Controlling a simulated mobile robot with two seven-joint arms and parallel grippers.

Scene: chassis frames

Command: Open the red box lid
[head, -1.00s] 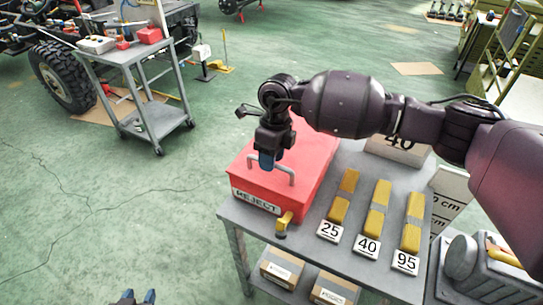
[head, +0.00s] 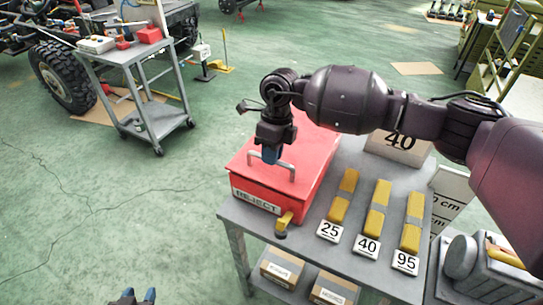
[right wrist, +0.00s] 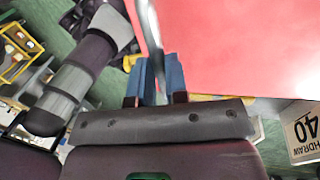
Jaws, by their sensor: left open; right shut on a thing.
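The red box (head: 256,183) with a REJECT label stands on the left part of the grey table. Its red lid (head: 312,150) carries a grey bar handle (head: 289,168) near the front edge. My right gripper (head: 271,154) is above the lid, its blue fingers shut on the handle. In the right wrist view, the handle (right wrist: 149,28) runs between the fingers (right wrist: 160,82), beside the red lid (right wrist: 240,45). The lid's front edge looks slightly raised; any gap is hard to make out. My left gripper (head: 138,297) is open and empty at the bottom edge, over the floor.
A yellow latch-like piece (head: 284,222) sits by the box's front corner. Yellow bars (head: 376,205) with cards 25, 40 and 95 lie to the right on the grey table (head: 313,258). Cartons (head: 282,268) are on its lower shelf.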

